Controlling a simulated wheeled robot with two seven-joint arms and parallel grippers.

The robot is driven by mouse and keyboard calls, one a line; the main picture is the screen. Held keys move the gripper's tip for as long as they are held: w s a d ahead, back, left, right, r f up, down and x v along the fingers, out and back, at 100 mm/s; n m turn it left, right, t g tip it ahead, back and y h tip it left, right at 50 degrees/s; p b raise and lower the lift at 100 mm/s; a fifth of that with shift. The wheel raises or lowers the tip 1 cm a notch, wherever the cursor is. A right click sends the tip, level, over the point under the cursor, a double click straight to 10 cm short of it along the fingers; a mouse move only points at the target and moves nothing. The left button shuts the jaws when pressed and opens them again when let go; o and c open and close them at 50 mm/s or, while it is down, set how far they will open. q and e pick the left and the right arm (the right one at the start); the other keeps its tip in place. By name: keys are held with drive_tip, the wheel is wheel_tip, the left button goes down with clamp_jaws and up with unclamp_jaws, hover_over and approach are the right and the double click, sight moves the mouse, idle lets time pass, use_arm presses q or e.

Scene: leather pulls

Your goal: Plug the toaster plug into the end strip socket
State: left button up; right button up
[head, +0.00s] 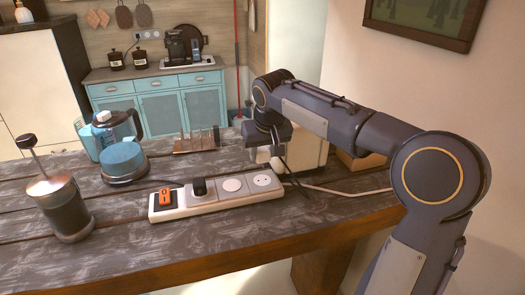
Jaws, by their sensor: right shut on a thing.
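A white power strip (215,207) lies on the dark wooden table. It has an orange switch (165,197) at its left, a black plug (199,187) in one socket, an open round socket (232,185), and the open end socket (263,180) at its right. My right gripper (274,154) points down just behind the strip's right end. It is shut on a small pale plug (277,165), above and slightly right of the end socket and apart from it as far as I can see. The fingers are partly hidden. A pale body, perhaps the toaster (308,152), is partly behind my arm. My left gripper is out of view.
A French press (62,205) stands at the left. The table front is clear.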

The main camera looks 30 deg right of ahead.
sight(264, 163)
drive_tip(key=shift+f+b, duration=2.5)
drive_tip(key=shift+f, duration=0.3)
drive_tip(key=shift+p, duration=0.3)
drive_tip(key=shift+f+b, duration=0.4)
drive_tip(key=shift+f, duration=0.2)
drive_tip(key=o, duration=1)
drive_tip(key=shift+v, duration=3.9)
